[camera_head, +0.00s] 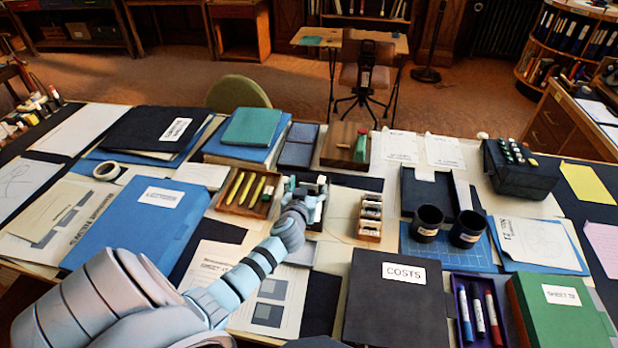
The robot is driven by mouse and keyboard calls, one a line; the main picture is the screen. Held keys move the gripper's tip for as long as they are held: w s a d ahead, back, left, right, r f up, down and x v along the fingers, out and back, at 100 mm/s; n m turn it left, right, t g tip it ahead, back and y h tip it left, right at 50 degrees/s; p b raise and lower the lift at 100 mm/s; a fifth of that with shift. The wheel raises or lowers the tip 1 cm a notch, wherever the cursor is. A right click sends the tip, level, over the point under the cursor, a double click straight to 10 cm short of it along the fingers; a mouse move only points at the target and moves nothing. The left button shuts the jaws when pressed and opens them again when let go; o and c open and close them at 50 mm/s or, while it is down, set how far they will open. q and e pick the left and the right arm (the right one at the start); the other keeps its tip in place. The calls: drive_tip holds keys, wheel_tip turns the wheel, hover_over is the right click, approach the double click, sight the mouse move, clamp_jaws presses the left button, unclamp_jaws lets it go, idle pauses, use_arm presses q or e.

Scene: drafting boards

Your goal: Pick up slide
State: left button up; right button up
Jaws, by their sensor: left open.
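My left gripper (308,184) is at the middle of the table, at the end of my pale blue arm. It is open and points away from me, between the pen tray and a small wooden box. Its fingertips are small and partly hidden by the wrist, so I cannot tell what lies between them. I cannot make out a slide for certain. The small wooden box (360,237) just right of the gripper holds several small pale and dark pieces, too small to identify. My right gripper is not in view.
A wooden tray (229,208) with yellow pens lies left of the gripper. Two black cups (426,221) stand on the right. A black COSTS binder (398,310) and a purple marker tray (458,320) are near the front. Blue folders (140,228) cover the left. Little table surface is bare.

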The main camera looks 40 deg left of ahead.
use_arm(q)
drive_tip(key=shift+s, duration=0.1)
drive_tip(key=c, duration=0.9)
drive_tip(key=shift+r, duration=0.1)
